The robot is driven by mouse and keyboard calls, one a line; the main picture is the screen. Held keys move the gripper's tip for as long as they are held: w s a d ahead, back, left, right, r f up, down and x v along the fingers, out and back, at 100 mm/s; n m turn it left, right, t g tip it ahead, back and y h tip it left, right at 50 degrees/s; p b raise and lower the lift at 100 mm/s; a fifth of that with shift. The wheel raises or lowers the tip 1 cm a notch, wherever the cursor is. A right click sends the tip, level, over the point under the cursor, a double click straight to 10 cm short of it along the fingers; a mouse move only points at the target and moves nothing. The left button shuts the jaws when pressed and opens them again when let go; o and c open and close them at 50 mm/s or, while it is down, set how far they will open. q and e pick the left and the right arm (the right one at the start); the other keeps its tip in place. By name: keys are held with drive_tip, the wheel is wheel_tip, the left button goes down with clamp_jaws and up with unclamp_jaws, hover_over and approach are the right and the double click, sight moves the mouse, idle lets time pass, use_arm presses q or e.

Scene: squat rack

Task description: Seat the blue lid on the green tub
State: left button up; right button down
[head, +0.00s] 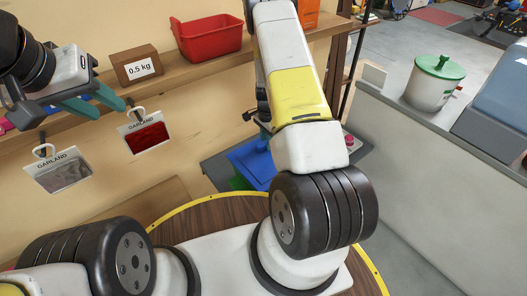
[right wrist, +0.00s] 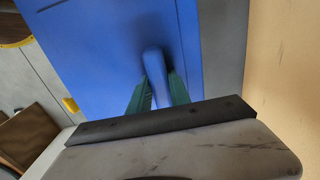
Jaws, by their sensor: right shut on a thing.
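The blue lid (head: 252,165) is at the centre of the head view, partly hidden by my right arm. A bit of the green tub (head: 238,183) shows below the lid's near left edge; the rest is hidden. I cannot tell whether the lid is seated or held above it. In the right wrist view the lid (right wrist: 95,55) fills much of the picture, and its upright blue handle (right wrist: 155,70) is between the green fingers of my right gripper (right wrist: 160,92), shut on it. My left gripper (head: 110,108) is open and empty at the upper left, near the shelf.
A red bin (head: 208,36) and a 0.5 kg box (head: 137,67) stand on the wooden shelf. Garland packets (head: 146,134) hang below it. A white pot with a green lid (head: 434,82) stands on the grey counter at right. A yellow tab (right wrist: 70,104) shows beside the lid.

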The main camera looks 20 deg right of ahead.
drive_tip(key=shift+f, duration=0.2)
drive_tip(key=c, duration=1.1)
unclamp_jaws()
wheel_tip(320, 180, up, 8)
drive_tip(key=shift+f, duration=0.1)
